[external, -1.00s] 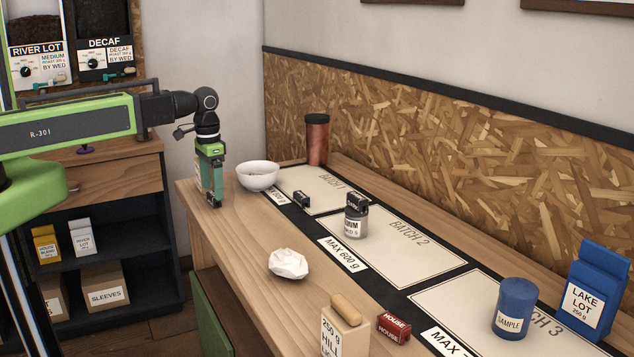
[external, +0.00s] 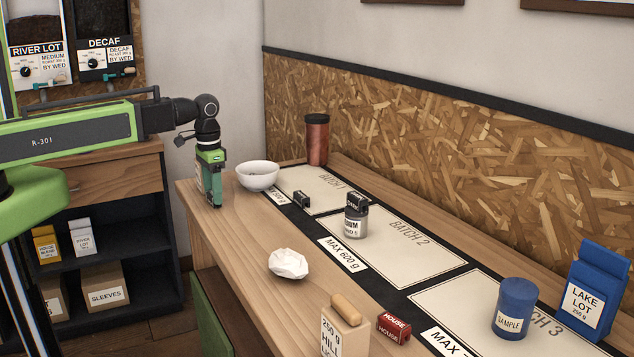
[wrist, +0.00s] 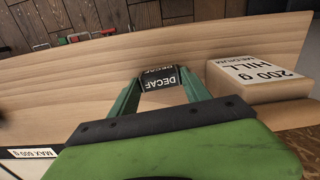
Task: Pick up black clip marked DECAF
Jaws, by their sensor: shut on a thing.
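The black clip marked DECAF (wrist: 160,79) sits between my two fingertips in the wrist view, its white lettering upside down. My gripper (wrist: 158,84) is shut on it, with a green finger at each side. In the external view my gripper (external: 214,203) points down at the far left end of the bench, left of the white bowl. I cannot tell whether the clip still touches the wood.
A white bowl (external: 258,176) stands right of my gripper. Another black clip (external: 302,199) lies near BATCH 1. A jar (external: 355,224) stands on BATCH 2, crumpled paper (external: 289,264) nearer.

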